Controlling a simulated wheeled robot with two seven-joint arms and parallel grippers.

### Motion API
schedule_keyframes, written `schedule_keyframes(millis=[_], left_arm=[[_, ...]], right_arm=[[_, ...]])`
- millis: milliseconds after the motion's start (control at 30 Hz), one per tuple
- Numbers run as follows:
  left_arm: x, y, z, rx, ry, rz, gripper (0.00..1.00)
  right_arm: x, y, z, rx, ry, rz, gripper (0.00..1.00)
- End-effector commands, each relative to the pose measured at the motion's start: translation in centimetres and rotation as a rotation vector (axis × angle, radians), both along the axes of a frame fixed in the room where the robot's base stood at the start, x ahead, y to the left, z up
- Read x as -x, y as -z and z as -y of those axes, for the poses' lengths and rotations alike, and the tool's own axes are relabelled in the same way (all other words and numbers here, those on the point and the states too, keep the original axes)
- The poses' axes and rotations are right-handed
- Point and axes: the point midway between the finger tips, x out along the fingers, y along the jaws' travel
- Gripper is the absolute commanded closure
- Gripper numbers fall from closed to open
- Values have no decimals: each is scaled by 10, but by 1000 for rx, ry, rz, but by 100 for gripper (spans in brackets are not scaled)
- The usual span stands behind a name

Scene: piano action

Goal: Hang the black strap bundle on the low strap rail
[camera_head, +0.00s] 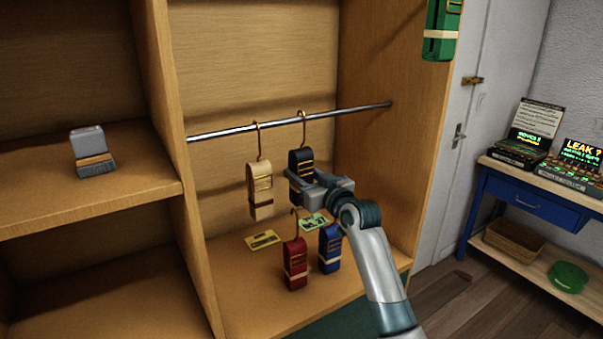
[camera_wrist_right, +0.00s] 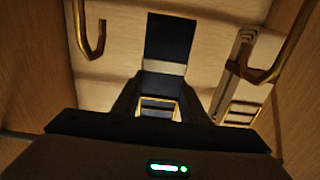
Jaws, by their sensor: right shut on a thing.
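The black strap bundle (camera_head: 300,162) is upright below the low strap rail (camera_head: 345,112), with its brass hook (camera_head: 303,120) at the rail. The hook's top shows slightly above the rail; I cannot tell whether the rail bears its weight. My right gripper (camera_head: 306,184) is shut on this bundle from the right and front, hiding its lower part. In the right wrist view the dark bundle (camera_wrist_right: 170,45), with a pale band, lies between the fingers. My left gripper is not in view.
A cream bundle (camera_head: 260,188) hangs on the rail to the left. Red (camera_head: 294,265) and blue (camera_head: 331,248) bundles are below, near the shelf floor with yellow (camera_head: 262,240) and green cards. The rail's right part is free. A green bundle (camera_head: 441,30) is at upper right.

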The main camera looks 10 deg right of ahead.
Motion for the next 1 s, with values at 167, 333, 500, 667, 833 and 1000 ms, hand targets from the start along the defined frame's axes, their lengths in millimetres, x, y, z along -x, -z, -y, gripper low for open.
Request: schedule_keyframes(millis=[167,333,500,667,833,1000], left_arm=[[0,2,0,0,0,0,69],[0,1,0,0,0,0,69],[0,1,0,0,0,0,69],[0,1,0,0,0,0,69],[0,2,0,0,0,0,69],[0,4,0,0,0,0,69]], right_arm=[[0,2,0,0,0,1,89],[0,2,0,0,0,1,89],[0,2,0,0,0,1,44],[0,2,0,0,0,1,39],[0,3,0,0,0,-1,39],[4,3,2,0,0,1,39]])
